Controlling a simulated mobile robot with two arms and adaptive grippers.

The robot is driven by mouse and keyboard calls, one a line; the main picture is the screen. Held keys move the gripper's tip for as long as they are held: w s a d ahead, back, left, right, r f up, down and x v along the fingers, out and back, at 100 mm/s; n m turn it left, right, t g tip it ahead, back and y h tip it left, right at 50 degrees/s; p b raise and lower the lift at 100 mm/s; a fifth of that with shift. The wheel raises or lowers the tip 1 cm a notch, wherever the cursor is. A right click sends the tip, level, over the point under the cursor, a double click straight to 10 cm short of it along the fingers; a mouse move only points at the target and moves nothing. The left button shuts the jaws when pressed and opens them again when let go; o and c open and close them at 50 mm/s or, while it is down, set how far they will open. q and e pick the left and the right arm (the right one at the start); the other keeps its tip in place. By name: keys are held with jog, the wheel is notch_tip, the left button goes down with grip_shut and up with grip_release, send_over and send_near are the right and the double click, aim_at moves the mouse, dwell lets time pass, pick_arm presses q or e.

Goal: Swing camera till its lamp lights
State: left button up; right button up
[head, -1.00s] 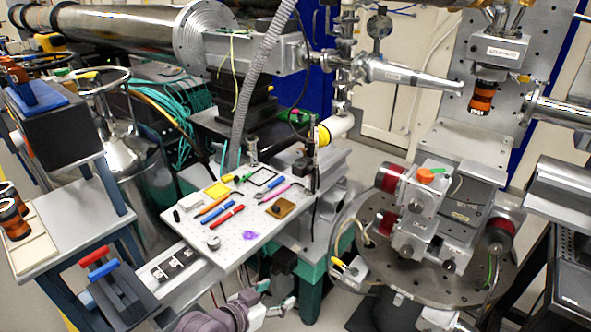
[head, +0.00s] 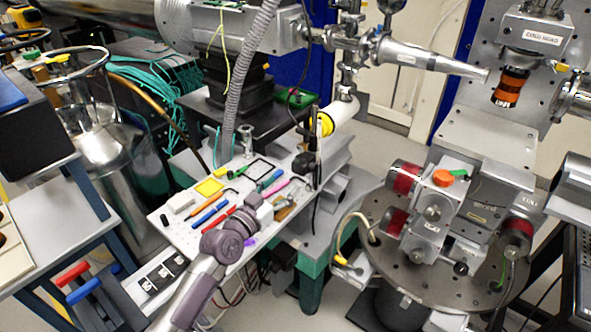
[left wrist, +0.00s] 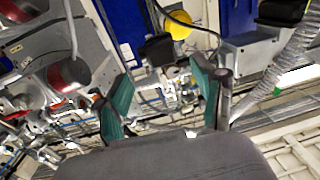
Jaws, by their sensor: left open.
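I cannot tell for sure which part is the camera. A small black box (head: 305,162) stands on a thin post beside the tool board, in front of a white cylinder with a yellow ring (head: 328,120). A black box (left wrist: 157,50) near a yellow round part (left wrist: 178,25) shows in the left wrist view. No lit lamp is discernible. My left gripper (head: 285,208) is over the right part of the board, partly hidden by its own wrist. My right gripper is not in view.
The white perforated tool board (head: 185,240) holds several small tools. A grey corrugated hose (head: 240,85) hangs behind it. A round metal table (head: 390,265) with a stage and an orange knob (head: 443,178) stands at the right. An orange-black cylinder (head: 510,86) hangs above.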

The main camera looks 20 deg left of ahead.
aim_at(297, 171)
pick_arm(q)
jog(key=x, duration=0.4)
jog(key=shift+a+f, duration=0.1)
jog(key=shift+a, duration=0.05)
jog(key=shift+x, duration=0.95)
jog(key=shift+w, duration=0.55)
jog(key=shift+s, duration=0.1)
jog(key=shift+c, duration=2.4)
grip_shut()
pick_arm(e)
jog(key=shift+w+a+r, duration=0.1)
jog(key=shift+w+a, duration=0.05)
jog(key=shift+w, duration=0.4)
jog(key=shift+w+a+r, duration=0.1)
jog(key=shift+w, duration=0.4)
